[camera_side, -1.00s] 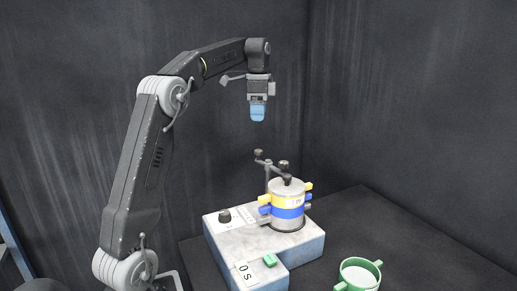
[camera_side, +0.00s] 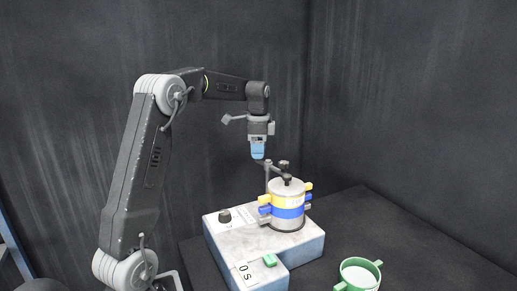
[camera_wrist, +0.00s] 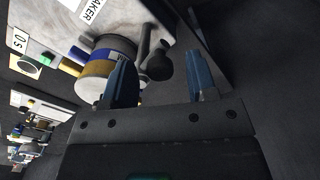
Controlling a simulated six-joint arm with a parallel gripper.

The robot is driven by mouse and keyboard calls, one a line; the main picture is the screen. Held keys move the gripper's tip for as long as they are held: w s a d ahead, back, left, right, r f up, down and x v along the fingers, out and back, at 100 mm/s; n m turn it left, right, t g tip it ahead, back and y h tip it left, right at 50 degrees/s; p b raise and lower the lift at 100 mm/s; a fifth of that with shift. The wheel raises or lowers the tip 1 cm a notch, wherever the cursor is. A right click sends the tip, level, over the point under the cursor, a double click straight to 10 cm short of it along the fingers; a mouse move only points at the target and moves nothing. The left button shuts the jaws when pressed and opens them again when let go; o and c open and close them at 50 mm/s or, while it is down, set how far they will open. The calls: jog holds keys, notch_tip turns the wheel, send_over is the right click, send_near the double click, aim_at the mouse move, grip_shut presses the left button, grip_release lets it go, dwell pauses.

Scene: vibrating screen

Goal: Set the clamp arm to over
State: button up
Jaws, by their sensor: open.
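The clamp arm (camera_side: 276,167) is a dark bar with knobs on a thin post beside the sieve stack (camera_side: 288,208), at the stack's top level. In the wrist view the clamp arm (camera_wrist: 145,42) and a dark round knob (camera_wrist: 158,66) show beside the stack. I cannot tell whether the bar lies across the lid. The stack has grey, yellow and blue bands and stands on the shaker (camera_side: 230,240). My gripper (camera_side: 258,155) points down, open, just above the clamp arm's left end. Its blue fingers (camera_wrist: 161,82) show apart and empty, with the knob between them in the picture.
The shaker carries a black dial (camera_side: 224,216), a green button (camera_side: 270,260) and a "0 s" panel (camera_side: 245,274). A green-handled cup (camera_side: 359,274) stands at the right on the dark table (camera_side: 400,240), which is clear behind it. Dark walls stand behind.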

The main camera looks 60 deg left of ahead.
jog(key=shift+c, duration=0.5)
grip_shut()
jog(key=shift+w+m, duration=0.3)
jog(key=shift+m, duration=0.4)
jog(key=shift+w+m, duration=0.25)
jog(key=shift+m, duration=0.45)
jog(key=shift+o, duration=0.5)
grip_release()
jog(key=shift+r, duration=0.1)
